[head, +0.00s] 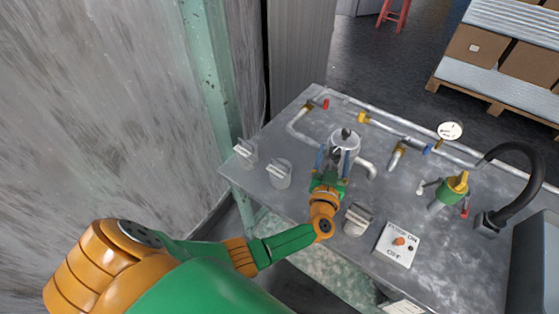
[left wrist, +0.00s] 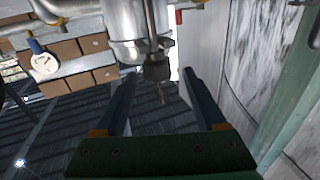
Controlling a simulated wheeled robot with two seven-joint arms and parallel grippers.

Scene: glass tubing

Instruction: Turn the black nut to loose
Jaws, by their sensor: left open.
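A silver metal vessel (head: 346,148) stands on the grey bench. A small dark piece (head: 346,133), which looks like the black nut, sits at its top. In the left wrist view the dark nut (left wrist: 157,69) shows at the end of the silver vessel (left wrist: 126,20), with a thin metal rod beside it. My left gripper (head: 334,160) is open, its two blue fingers at the near side of the vessel. In the left wrist view the open left gripper (left wrist: 160,82) has the nut roughly between its fingertips; contact cannot be told. My right gripper is out of view.
A switch panel (head: 397,244) lies at the front. Metal piping (head: 400,128), a white gauge (head: 450,131), a green and yellow valve (head: 456,189) and a black hose (head: 525,165) occupy the back and right.

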